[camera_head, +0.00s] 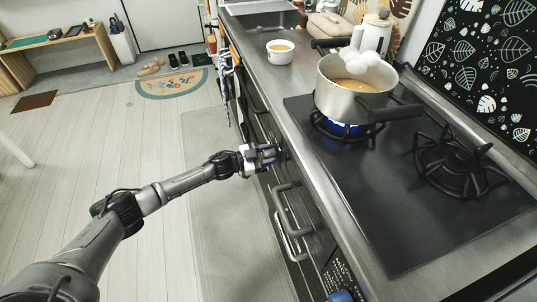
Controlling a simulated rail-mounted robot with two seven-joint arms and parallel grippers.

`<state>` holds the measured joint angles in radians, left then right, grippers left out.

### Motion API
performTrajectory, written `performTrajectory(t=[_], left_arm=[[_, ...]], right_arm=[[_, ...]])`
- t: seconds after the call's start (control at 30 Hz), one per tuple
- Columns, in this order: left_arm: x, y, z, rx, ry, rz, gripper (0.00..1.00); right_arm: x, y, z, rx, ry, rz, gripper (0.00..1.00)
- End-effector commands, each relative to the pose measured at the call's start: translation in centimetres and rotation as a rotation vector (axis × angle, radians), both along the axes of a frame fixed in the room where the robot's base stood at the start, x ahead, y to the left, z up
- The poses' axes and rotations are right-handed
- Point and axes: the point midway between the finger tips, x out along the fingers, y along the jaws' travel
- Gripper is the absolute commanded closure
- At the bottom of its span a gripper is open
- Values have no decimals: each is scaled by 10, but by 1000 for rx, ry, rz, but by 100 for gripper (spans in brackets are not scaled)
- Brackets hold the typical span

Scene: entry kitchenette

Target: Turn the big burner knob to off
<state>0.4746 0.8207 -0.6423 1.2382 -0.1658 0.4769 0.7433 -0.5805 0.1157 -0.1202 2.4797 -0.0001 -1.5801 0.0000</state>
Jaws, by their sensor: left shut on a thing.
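My left gripper (266,153) reaches in from the left to the front panel of the counter. It is shut on the big burner knob (280,152), which is mostly hidden by the fingers, so its mark cannot be read. A pot (341,97) with brown liquid stands on the rear-left burner. A blue flame (341,128) burns under the pot. My right gripper is not in view.
The other burner (453,165) is bare and shows no flame. A white bowl (280,52) stands on the counter behind. Metal handles (290,210) stick out of the front below the counter edge.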

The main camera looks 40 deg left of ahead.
Motion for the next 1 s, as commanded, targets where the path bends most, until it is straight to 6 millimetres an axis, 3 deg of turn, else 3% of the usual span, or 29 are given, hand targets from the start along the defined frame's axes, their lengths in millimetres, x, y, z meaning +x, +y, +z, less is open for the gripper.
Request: performTrajectory(t=[0.6, 1.0], left_arm=[[0, 0, 0, 324, -212, 0, 81], [0, -1, 0, 396, -258, 0, 81]], right_arm=[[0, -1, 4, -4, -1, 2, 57], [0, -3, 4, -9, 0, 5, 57]])
